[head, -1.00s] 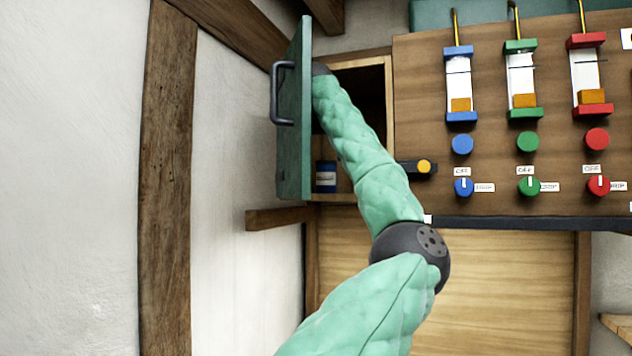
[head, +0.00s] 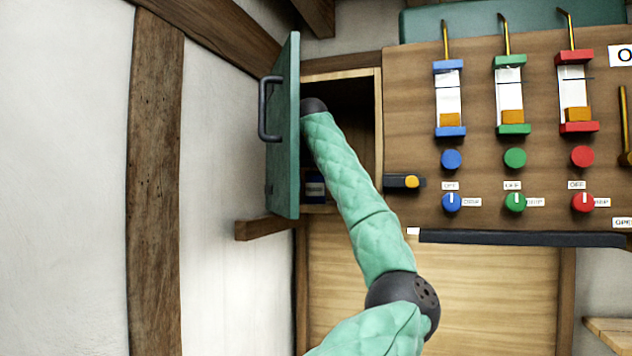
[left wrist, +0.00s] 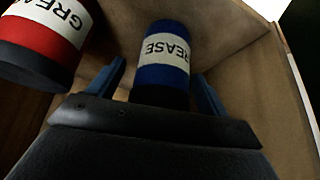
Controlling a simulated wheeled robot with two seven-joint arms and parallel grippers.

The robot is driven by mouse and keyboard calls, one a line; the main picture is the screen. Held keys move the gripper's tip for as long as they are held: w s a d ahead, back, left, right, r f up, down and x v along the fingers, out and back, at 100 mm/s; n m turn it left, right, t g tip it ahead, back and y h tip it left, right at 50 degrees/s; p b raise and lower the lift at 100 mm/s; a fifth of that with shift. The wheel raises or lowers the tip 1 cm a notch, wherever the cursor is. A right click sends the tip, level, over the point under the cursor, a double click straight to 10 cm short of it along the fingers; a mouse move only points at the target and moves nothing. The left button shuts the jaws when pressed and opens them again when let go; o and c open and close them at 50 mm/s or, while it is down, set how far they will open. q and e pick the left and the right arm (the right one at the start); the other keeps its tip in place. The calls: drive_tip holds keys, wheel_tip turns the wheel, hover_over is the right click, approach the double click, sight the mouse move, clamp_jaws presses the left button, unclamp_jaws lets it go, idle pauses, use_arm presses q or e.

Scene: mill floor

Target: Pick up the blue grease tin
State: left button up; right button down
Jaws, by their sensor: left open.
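The blue grease tin (left wrist: 165,55) has a white label and stands inside the wall cabinet (head: 378,125). In the head view the tin (head: 314,187) shows low in the cabinet, partly hidden by the door edge and my left arm. My left gripper (left wrist: 162,80) is open inside the cabinet. In the left wrist view its two blue fingers lie on either side of the tin, with a gap showing at each side. In the head view the door and arm hide the fingers. My right gripper is not in view.
A red grease tin (left wrist: 42,40) stands close beside the left finger. The green cabinet door (head: 285,130) hangs open on the left, close to my arm. A panel (head: 420,90) with sliders, buttons and knobs is at the right, with a dark yellow-tipped fixture (head: 400,181) between.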

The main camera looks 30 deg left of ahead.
use_arm(q)
drive_tip(key=shift+x, duration=0.75)
drive_tip(key=shift+r, duration=0.1)
drive_tip(key=c, duration=1.3)
drive_tip(key=shift+o, duration=0.2)
